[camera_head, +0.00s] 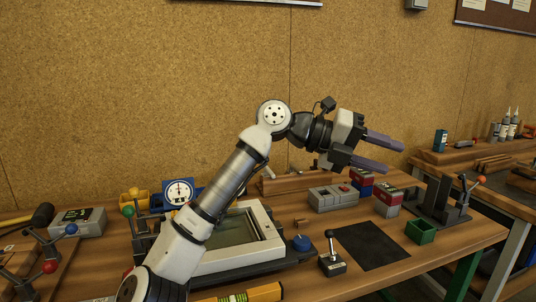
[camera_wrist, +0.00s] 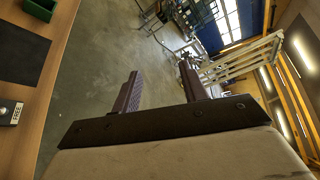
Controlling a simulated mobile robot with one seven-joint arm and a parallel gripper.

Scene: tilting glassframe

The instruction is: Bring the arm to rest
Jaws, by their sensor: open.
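My gripper (camera_head: 394,155) is raised above the right part of the workbench in the head view, with its two purple fingers pointing right and a gap between them. It is open and empty. In the wrist view the gripper (camera_wrist: 160,90) shows both fingers apart, with the floor and room beyond them. My arm reaches up from the lower left and bends at a high joint. The tilting glass frame (camera_head: 262,218), a pale frame around a dark pane, lies on the bench behind my arm and is partly hidden by it.
On the bench (camera_head: 460,238) stand a blue gauge (camera_head: 179,191), a grey box (camera_head: 333,198), red-and-blue boxes (camera_head: 361,180), a green bin (camera_head: 420,231), a black mat (camera_head: 370,245) and a small lever block (camera_head: 332,262). A yellow level (camera_head: 262,293) lies in front. The air around my gripper looks clear.

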